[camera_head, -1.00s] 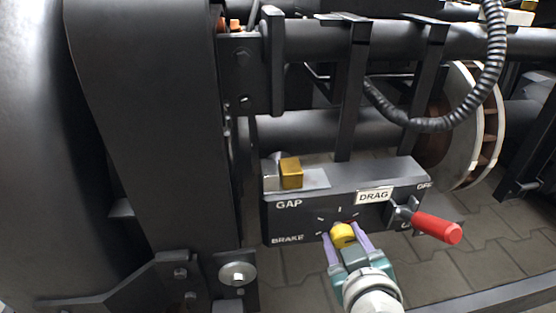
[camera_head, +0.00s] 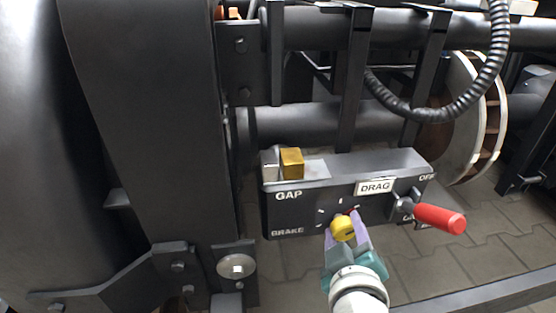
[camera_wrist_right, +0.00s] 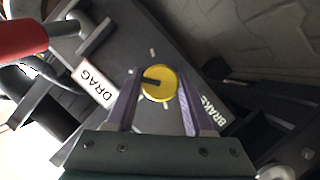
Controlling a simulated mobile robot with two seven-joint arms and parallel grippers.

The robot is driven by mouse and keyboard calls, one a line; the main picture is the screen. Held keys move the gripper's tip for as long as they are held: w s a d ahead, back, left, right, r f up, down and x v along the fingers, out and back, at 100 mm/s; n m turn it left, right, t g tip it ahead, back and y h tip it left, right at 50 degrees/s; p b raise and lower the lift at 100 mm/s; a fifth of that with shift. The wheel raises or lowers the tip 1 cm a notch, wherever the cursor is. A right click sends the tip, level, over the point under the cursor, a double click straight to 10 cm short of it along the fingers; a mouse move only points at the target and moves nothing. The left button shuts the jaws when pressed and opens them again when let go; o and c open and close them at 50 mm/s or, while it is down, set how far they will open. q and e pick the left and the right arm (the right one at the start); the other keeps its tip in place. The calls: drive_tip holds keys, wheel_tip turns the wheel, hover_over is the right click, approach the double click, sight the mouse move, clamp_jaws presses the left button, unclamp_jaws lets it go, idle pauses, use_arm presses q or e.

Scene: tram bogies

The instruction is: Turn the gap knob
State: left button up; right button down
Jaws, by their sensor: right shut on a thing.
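The yellow gap knob (camera_head: 342,228) sits on the front face of the dark control box (camera_head: 300,208), which is lettered GAP, BRAKE and DRAG. Short white tick marks surround the knob. My right gripper (camera_head: 346,232) is shut on the knob, with its purple fingers on either side of it. In the right wrist view the round knob (camera_wrist_right: 158,84) lies between the two fingers (camera_wrist_right: 157,98), with a dark pointer mark on its face pointing to the left. My left gripper does not show.
A red-handled lever (camera_head: 440,218) sticks out at the box's right end. A brass block (camera_head: 291,162) sits on top at the left. A black corrugated hose (camera_head: 440,122) hangs above, before a brake disc (camera_head: 472,120). A large dark frame (camera_head: 150,120) stands left.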

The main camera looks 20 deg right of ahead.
drive_tip(key=shift+c, duration=1.5)
unclamp_jaws()
drive_tip(key=shift+w, duration=0.1)
drive_tip(key=shift+s+a+r, duration=0.15)
drive_tip(key=shift+s, duration=0.1)
drive_tip(key=p+v, duration=0.5)
drive_tip(key=v, duration=0.4)
drive_tip(key=shift+s, duration=0.2)
drive_tip(key=shift+a, duration=0.1)
